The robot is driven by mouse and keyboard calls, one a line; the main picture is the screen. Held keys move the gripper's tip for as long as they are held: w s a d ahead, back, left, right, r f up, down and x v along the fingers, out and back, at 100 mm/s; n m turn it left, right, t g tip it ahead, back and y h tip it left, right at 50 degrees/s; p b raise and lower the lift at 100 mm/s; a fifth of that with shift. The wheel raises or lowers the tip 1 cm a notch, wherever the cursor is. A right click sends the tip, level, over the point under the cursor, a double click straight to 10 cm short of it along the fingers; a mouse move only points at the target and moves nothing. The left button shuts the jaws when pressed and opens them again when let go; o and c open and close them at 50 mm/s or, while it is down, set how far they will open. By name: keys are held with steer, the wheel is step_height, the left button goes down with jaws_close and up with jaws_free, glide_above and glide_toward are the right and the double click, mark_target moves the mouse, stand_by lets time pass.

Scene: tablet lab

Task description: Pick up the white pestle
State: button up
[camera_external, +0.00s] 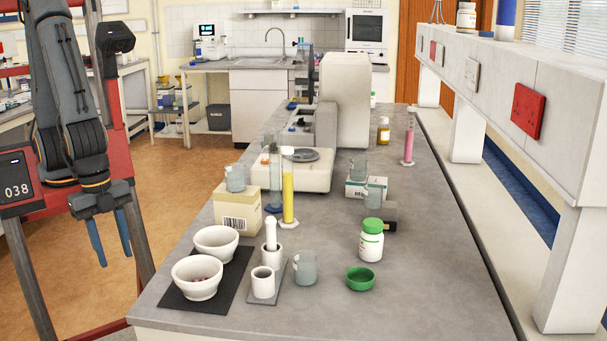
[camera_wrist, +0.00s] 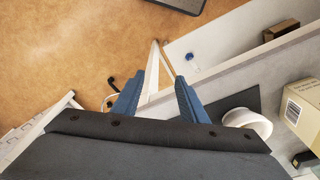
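The white pestle (camera_external: 270,234) stands upright in a small white cup (camera_external: 271,254) on the bench, to the right of two white mortar bowls. Its lower end is hidden inside the cup. The pestle is not visible in the wrist view. My gripper (camera_external: 111,240) hangs at the left, off the bench edge and well apart from the pestle, its blue fingers pointing down. In the wrist view my gripper (camera_wrist: 155,95) has its two blue fingers spread with nothing between them.
On the bench, white bowls (camera_external: 216,242) stand on a dark mat (camera_external: 172,299). An empty small cup (camera_external: 263,281), a beaker (camera_external: 305,267), a green dish (camera_external: 360,279), a white bottle (camera_external: 371,240), a carton (camera_external: 237,209) and a yellow cylinder (camera_external: 288,189) stand near the pestle. The front right bench is clear.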

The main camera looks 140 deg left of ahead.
steer(key=w+a+r+n+y, duration=0.1)
steer(key=w+a+r+n, duration=0.25)
steer(key=w+a, duration=0.6)
steer(key=n+y+b, duration=0.1)
steer(key=n+y, duration=0.1)
steer(key=n, duration=0.5)
glide_toward(271, 247)
steer(key=shift+t+y, duration=0.3)
steer(key=shift+t, duration=0.2)
steer(key=shift+s+a+p+x, duration=0.2)
steer(key=shift+p+x, duration=0.2)
steer(key=shift+x, duration=0.75)
steer(key=shift+s+a+p+x, duration=0.2)
steer(key=shift+p+x, duration=0.25)
steer(key=shift+x, duration=0.65)
steer(key=shift+s+a+p+x, duration=0.2)
steer(key=shift+p+x, duration=0.2)
steer(key=shift+x, duration=0.75)
steer(key=shift+r, duration=0.15)
jaws_close()
